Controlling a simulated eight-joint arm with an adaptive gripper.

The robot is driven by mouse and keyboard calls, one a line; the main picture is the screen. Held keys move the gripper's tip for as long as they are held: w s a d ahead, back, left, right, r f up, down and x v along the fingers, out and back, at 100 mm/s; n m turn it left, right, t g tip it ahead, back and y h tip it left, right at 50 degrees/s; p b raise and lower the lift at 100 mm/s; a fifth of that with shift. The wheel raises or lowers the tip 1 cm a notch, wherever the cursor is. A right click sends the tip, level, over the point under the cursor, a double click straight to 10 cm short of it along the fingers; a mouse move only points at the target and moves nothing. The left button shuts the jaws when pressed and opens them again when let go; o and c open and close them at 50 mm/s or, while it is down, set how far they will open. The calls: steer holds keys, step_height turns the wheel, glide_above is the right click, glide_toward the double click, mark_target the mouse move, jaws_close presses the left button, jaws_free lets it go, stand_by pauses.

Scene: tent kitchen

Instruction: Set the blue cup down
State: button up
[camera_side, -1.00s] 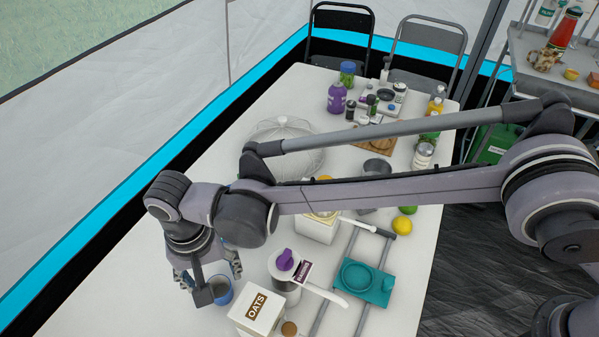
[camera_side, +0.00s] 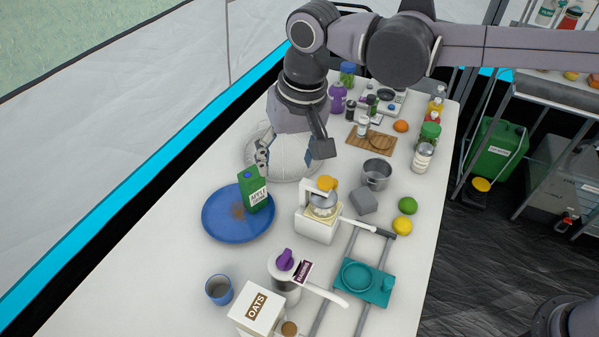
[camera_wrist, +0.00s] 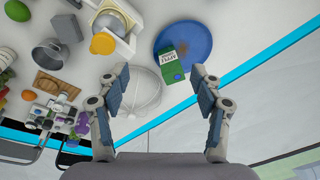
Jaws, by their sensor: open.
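The blue cup (camera_side: 219,289) stands upright on the white table, left of the white oats box, with nothing holding it. My gripper (camera_side: 290,156) is well away from it, raised over the wire dome farther up the table. In the wrist view my gripper (camera_wrist: 160,100) is open, its two fingers wide apart with nothing between them. The blue cup does not show in the wrist view.
A blue plate (camera_side: 222,226) with a green juice carton (camera_side: 252,190) is near my gripper; the wire dome (camera_wrist: 140,92) lies below it. The oats box (camera_side: 257,309) and a purple-topped jar (camera_side: 284,262) stand right of the cup.

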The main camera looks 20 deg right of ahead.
steer(key=s+d+r+t, duration=0.1)
steer(key=d+r, duration=0.1)
steer(key=d, duration=0.8)
steer(key=s+d+r+t, duration=0.1)
steer(key=d+t, duration=0.1)
steer(key=d, duration=0.8)
steer(key=s+d+f+t, duration=0.1)
steer(key=s+d+f, duration=0.1)
steer(key=s+d, duration=0.3)
steer(key=s+d+f+t+h, duration=0.1)
steer(key=s+d+f, duration=0.2)
steer(key=d, duration=0.7)
steer(key=shift+s+d+f+t, duration=0.2)
steer(key=shift+s+t, duration=0.1)
steer(key=shift+s, duration=0.6)
steer(key=shift+a, duration=0.1)
